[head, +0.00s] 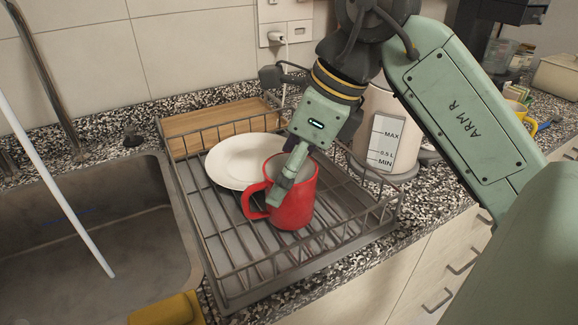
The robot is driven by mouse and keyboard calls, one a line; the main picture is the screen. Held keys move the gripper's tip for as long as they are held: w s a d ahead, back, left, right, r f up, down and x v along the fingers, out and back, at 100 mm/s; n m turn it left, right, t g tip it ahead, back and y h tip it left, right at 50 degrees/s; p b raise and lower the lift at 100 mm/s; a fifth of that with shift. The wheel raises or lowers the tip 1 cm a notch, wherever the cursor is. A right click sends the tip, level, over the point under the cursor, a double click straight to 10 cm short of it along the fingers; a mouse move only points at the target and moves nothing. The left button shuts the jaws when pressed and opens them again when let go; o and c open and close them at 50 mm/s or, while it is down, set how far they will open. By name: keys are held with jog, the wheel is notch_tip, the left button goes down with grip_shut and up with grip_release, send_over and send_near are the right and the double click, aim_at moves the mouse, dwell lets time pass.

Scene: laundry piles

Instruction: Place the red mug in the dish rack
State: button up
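The red mug (299,203) is upright inside the wire dish rack (233,252), right of the white plate, with its handle towards the left. I cannot tell whether its base rests on the wires or hangs just above them. My gripper (279,192) reaches down over the mug's rim from above. One finger lies against the mug's near left wall beside the handle. The other finger is hidden, so I cannot tell whether the gripper is closed on the mug.
A white plate (238,161) and a wooden board (207,124) are at the rack's back. A container with a level scale (386,137) stands behind its right side.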

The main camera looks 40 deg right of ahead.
jog(key=shift+r, duration=0.3)
jog(key=v, duration=1.1)
jog(key=shift+s+r, duration=0.15)
jog(key=shift+r, duration=0.2)
jog(key=shift+d, duration=0.1)
jog(key=shift+c, duration=0.2)
dwell(0.4)
